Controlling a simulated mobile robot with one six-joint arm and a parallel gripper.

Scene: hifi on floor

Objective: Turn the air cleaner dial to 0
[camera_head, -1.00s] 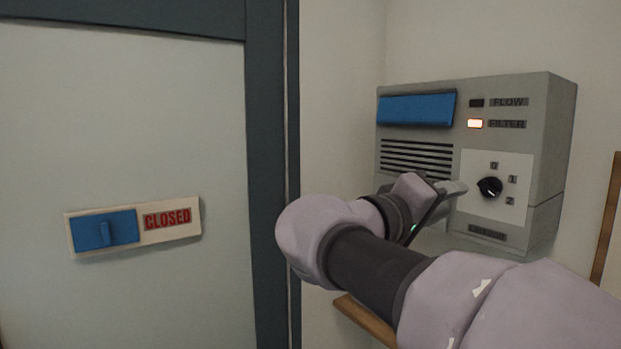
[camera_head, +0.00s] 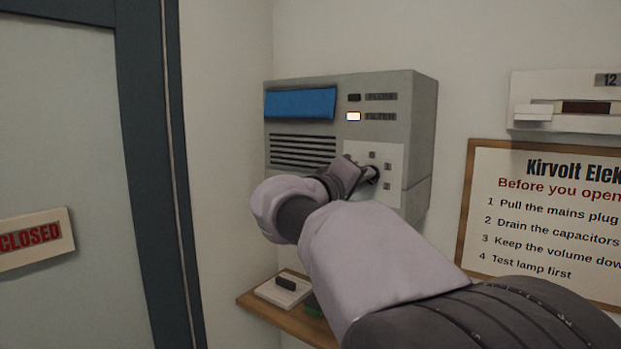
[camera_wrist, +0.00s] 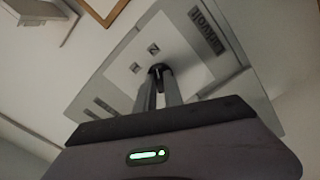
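The grey air cleaner (camera_head: 420,110) hangs on the wall in the head view, with a lit FILTER lamp (camera_head: 353,116). Its white dial plate (camera_head: 390,160) carries a black dial (camera_head: 373,174), partly covered by my gripper (camera_head: 368,176). The wrist view shows the dial (camera_wrist: 157,69) at the tips of my gripper's two fingers (camera_wrist: 160,78). The fingers are a narrow gap apart, with the dial at or between their tips. I cannot tell whether they press on it. The dial's pointer direction is not readable now.
A wooden shelf (camera_head: 262,309) below the cleaner holds a white item with a dark block (camera_head: 285,284). A framed notice (camera_head: 540,220) and a white wall unit (camera_head: 540,117) are on the right. A door with a CLOSED sign (camera_head: 30,238) is on the left.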

